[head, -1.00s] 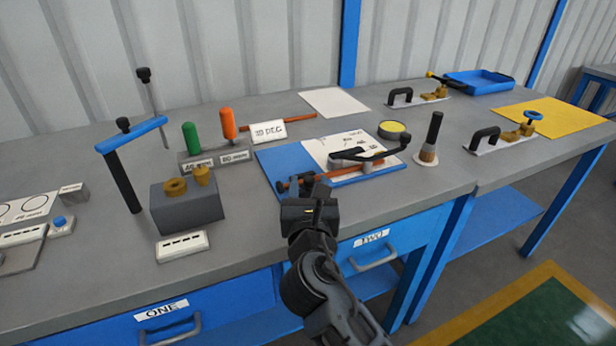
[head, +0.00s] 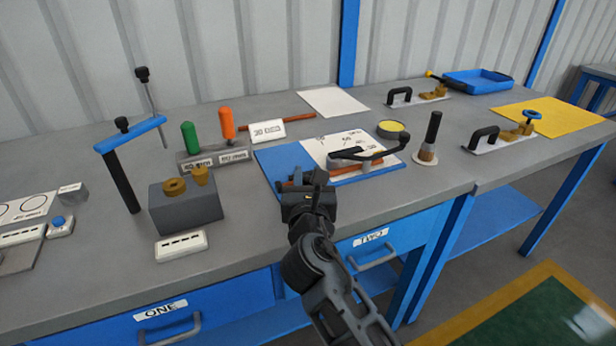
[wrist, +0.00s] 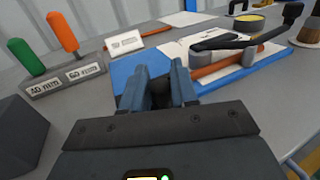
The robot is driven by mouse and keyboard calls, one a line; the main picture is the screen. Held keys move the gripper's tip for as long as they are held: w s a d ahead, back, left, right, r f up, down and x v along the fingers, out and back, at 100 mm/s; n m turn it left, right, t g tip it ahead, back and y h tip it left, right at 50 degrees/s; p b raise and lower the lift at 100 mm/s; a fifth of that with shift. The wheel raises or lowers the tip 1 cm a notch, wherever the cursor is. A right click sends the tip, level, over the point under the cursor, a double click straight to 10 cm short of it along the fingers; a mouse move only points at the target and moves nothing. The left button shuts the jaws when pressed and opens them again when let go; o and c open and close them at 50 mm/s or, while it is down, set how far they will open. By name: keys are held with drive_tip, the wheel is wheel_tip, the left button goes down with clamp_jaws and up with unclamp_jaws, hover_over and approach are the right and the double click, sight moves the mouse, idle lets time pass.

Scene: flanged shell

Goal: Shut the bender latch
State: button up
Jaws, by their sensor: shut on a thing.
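The bender (head: 350,155) sits on a blue board (head: 272,160) with a white printed sheet. Its long black lever (head: 388,153) reaches to the right, and a copper tube (head: 362,175) lies along its front. It also shows in the wrist view (wrist: 222,43), to the right of my fingers. My gripper (head: 306,180) is at the left front of the board, beside the bender. In the wrist view its fingers (wrist: 158,72) are close together around a small dark part, which looks like the bender latch. The fingers hide most of that part, so its exact position cannot be told.
A grey holder (head: 212,160) with green and orange handles stands to the left, near a grey block (head: 186,205). A yellow-topped round tin (head: 392,130) and an upright black-handled tool (head: 431,137) stand to the right. The bench front edge is close below my gripper.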

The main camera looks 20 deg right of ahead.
clamp_jaws()
drive_tip(key=shift+w, duration=1.45)
drive_tip(key=o, duration=0.7)
unclamp_jaws()
drive_tip(key=shift+o, duration=0.2)
drive_tip(key=shift+p, duration=0.3)
drive_tip(key=v, duration=0.7)
drive_tip(key=shift+s+a, duration=0.15)
drive_tip(key=shift+s, duration=0.15)
